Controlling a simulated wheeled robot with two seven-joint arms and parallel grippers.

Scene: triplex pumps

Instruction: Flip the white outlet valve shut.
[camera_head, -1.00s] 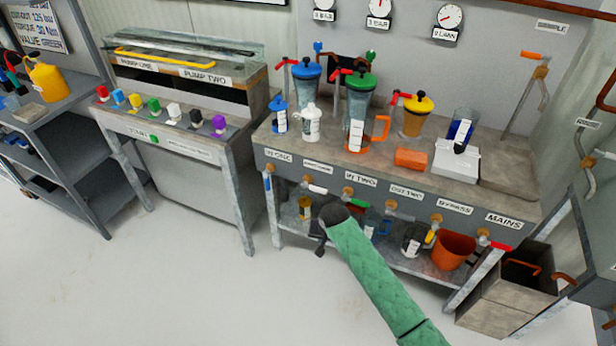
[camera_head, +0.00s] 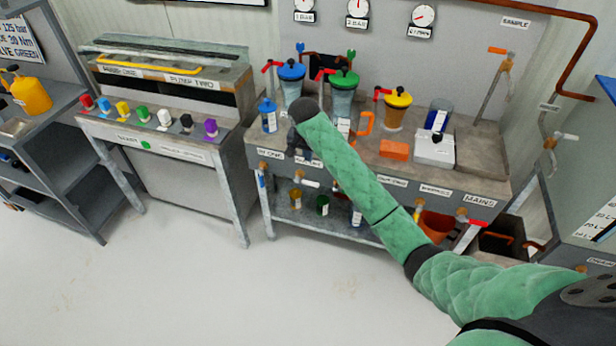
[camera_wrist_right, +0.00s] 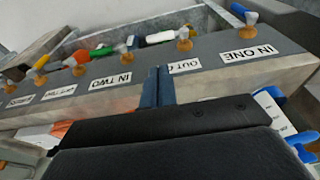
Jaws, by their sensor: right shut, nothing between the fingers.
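The white outlet valve handle (camera_head: 309,184) sits on the bench's front panel under the second label. It lies sideways, pointing right from its brass body. In the right wrist view the white handle (camera_wrist_right: 160,37) lies beyond the panel edge, beside the OUT label, which my fingers partly cover. My right gripper (camera_head: 298,150) is in front of the panel's upper edge, above the valve; the arm hides part of it. In the right wrist view its fingers (camera_wrist_right: 158,85) are together and empty, apart from the handle. My left gripper is not in view.
A blue handle (camera_head: 262,179) hangs beside the white one under IN ONE. Other valves line the panel to the right. A blue bottle (camera_head: 268,117) and lidded pump pots stand on the bench above. The floor in front is clear.

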